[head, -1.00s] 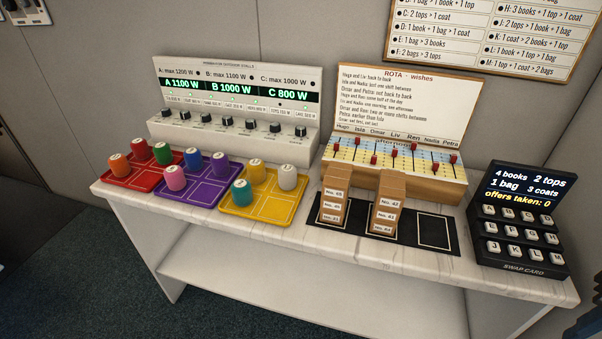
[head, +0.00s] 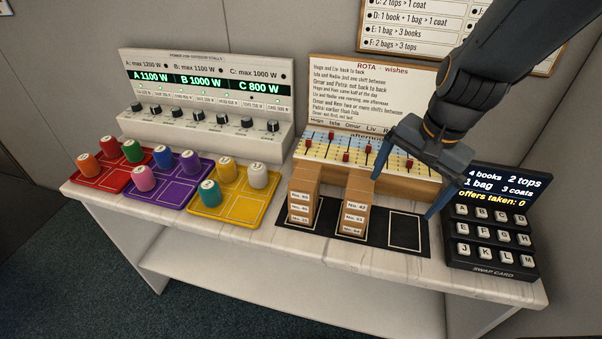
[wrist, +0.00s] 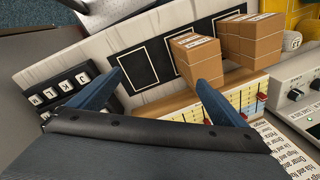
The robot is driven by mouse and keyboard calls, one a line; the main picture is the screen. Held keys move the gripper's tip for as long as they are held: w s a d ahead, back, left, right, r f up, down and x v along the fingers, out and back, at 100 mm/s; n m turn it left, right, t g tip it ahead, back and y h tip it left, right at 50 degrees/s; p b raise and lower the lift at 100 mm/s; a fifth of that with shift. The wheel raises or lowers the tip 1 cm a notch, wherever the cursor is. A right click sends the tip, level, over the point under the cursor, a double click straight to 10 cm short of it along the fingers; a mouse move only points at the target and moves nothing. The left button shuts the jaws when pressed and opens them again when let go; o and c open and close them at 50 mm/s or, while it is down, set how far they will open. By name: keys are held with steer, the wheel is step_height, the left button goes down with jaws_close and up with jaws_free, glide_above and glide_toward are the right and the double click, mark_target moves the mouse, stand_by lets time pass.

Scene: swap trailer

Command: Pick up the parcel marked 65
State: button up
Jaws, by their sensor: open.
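Two stacks of brown parcels stand on a black mat (head: 376,236). The top parcel of the left stack (head: 304,185) has a small label that seems to read No. 65; the print is blurred. The right stack (head: 355,205) has a top label like No. 42. My gripper (head: 403,197) is open and empty, above the mat's right part, with one finger near the right stack and one towards the keypad. In the wrist view my gripper (wrist: 158,80) is left of both stacks, and the left stack (wrist: 250,42) is the farther one.
The mat's right outlined space (head: 405,231) is empty. A swap card keypad (head: 490,235) stands at the right. The rota board (head: 345,90) with red sliders is behind the stacks. A yellow tray (head: 215,214) with cups is left of the mat.

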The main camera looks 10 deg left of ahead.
mark_target(306, 175)
steer(key=w+a+m+y, duration=0.1)
steer(key=a+m, duration=0.3)
steer(key=a, duration=0.2)
steer(key=w+a+r+m+y+p, duration=0.1)
steer(key=w+a+m, duration=0.1)
steer(key=a+m, duration=0.2)
steer(key=w+a+r+m+y, duration=0.1)
steer(key=a+m, duration=0.3)
steer(key=a, duration=0.4)
steer(key=shift+w+a+r+g+p, duration=0.1)
steer(key=shift+w+a+g+p, duration=0.25)
steer(key=shift+a+g, duration=0.05)
steer(key=x, duration=0.4)
steer(key=p+x, duration=0.1)
steer(key=x, duration=0.2)
steer(key=shift+s, duration=0.35)
steer(key=c, duration=1.2)
